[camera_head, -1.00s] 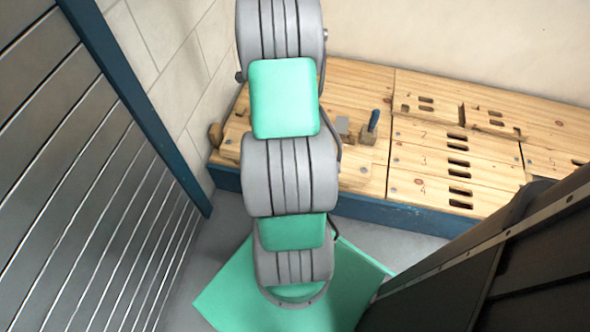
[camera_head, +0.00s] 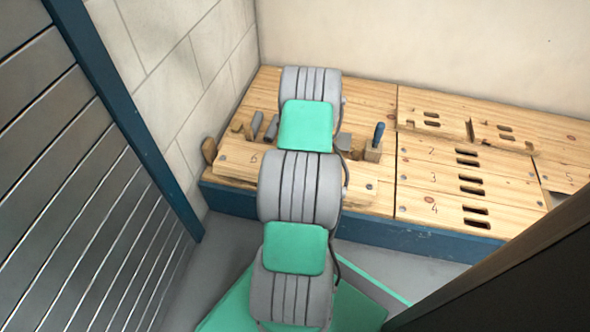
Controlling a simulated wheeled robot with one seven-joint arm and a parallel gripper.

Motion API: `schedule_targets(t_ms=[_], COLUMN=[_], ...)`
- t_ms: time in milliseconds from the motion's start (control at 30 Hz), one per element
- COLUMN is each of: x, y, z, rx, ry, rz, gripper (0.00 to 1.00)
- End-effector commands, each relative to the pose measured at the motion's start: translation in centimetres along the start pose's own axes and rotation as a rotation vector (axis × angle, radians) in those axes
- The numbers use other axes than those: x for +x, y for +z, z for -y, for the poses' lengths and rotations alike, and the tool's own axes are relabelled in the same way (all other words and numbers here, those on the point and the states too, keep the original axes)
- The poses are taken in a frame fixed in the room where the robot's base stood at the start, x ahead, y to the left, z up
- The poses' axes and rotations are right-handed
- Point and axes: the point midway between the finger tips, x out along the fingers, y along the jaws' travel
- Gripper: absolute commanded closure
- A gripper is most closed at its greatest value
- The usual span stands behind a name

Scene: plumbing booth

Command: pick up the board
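Several flat wooden boards lie on a low wooden bench along the back wall. A long board marked 6 (camera_head: 228,172) lies along the bench's front left edge, and my arm hides its middle. Boards marked 3 (camera_head: 430,176) and 4 (camera_head: 430,208) lie to the right and have dark slots. The one marked 5 (camera_head: 562,172) is at the far right, partly cut off. I cannot tell which board is meant. My grey and green arm reaches over the bench's left part. My gripper does not show, hidden behind the arm's links.
A blue-handled tool (camera_head: 378,136) stands in a small wooden block right of my arm. Grey and wooden tools (camera_head: 257,124) sit behind board 6. A slatted metal shutter (camera_head: 85,190) bounds the left. A dark panel (camera_head: 520,280) blocks the lower right. Some grey floor (camera_head: 420,262) is clear.

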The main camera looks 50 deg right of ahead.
Motion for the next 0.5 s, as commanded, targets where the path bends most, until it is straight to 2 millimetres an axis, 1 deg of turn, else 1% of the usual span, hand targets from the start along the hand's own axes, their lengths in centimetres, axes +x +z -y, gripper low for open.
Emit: schedule_targets(t_ms=[33,67,500], x=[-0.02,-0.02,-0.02], y=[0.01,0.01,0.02], z=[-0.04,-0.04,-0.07], rx=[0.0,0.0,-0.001], ry=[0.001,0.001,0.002], rz=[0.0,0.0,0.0], gripper=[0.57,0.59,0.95])
